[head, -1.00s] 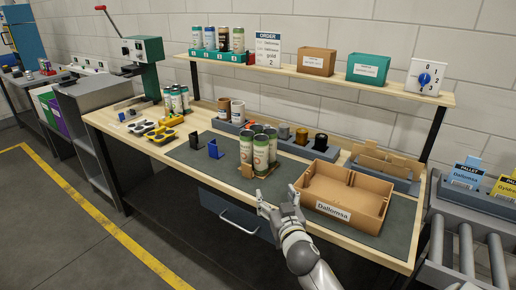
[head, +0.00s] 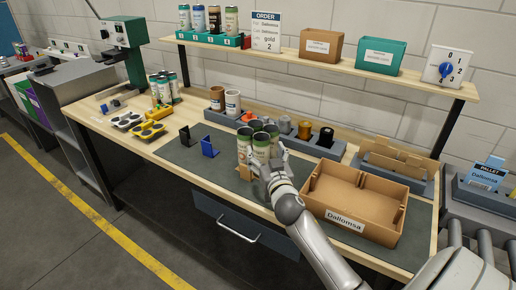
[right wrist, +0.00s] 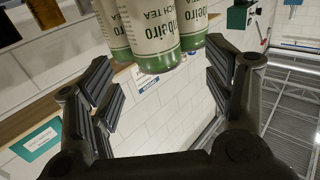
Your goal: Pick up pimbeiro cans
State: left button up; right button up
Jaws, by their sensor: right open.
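A tight cluster of cream-and-green cans with dark tops (head: 260,144) stands upright on the grey mat. In the right wrist view the cans (right wrist: 152,35) appear upside down, with "beiro" and "TEA" readable on their labels. My right gripper (head: 270,168) is at the near side of the cluster and partly covers the lower cans. In the right wrist view its padded fingers (right wrist: 160,92) are spread wide, with the cans ahead between them. I cannot tell whether a finger touches a can. My left gripper is not in view.
A brown box labelled Dallomsa (head: 352,202) sits right of the cans. A black holder (head: 190,137) and a blue holder (head: 210,147) stand left. A grey rack (head: 325,142) with ink pots is behind. More cans (head: 164,88) stand at the back left, below the shelf (head: 270,55).

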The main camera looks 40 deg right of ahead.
aim_at(264, 147)
jog(key=shift+w+d+f, duration=0.1)
jog(key=shift+w+d, duration=0.05)
jog(key=shift+w, duration=0.15)
jog(key=p+x, duration=0.1)
jog(key=x, duration=0.3)
jog(key=shift+d+f, duration=0.15)
jog(key=shift+d, duration=0.1)
jog(key=shift+w+d+f, duration=0.1)
jog(key=shift+w, duration=0.45)
jog(key=c, duration=1.2)
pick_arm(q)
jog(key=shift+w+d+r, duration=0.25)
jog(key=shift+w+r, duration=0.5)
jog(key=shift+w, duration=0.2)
pick_arm(e)
jog(key=shift+c, duration=0.7)
